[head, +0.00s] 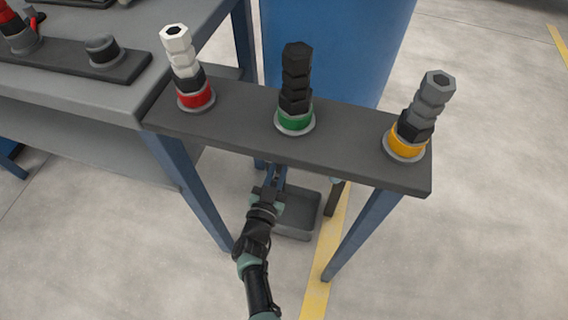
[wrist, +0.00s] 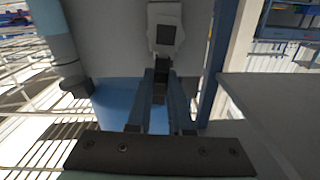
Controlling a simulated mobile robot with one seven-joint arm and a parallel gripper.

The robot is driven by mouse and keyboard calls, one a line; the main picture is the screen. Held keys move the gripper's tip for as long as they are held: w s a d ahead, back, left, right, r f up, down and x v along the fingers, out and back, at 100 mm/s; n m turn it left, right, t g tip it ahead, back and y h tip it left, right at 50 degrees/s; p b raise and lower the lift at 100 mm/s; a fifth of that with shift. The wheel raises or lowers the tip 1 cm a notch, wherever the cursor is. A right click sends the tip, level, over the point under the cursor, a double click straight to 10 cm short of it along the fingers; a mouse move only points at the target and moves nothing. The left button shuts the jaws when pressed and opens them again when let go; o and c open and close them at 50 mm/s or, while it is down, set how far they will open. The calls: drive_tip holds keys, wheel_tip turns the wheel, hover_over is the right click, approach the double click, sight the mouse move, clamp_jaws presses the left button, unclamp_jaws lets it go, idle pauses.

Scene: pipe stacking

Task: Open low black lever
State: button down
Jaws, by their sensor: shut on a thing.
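The low black lever (wrist: 160,94) shows in the wrist view as a narrow dark piece below a light grey fitting (wrist: 153,22) with a dark square face. My gripper (wrist: 159,76) has its two blue fingers closed on either side of this lever, gripping it. In the head view my gripper (head: 276,178) reaches in under the dark bench top, near its front edge. The lever is hidden in the head view. How far the lever is turned cannot be told.
The dark bench top (head: 350,150) carries three upright stacks: white on red (head: 179,60), black on green (head: 297,70) and grey on yellow (head: 428,100). A grey tray (head: 298,222) lies below. A blue barrel (head: 335,40) stands behind. Blue legs (head: 362,235) flank my arm.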

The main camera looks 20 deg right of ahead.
drive_tip(key=shift+w+a+n, duration=0.1)
drive_tip(key=shift+a+n, duration=0.15)
drive_tip(key=shift+n, duration=0.35)
drive_tip(key=c, duration=0.8)
unclamp_jaws()
drive_tip(key=shift+p+v, duration=2.95)
drive_tip(key=shift+v, duration=3.55)
drive_tip(key=shift+w, duration=0.1)
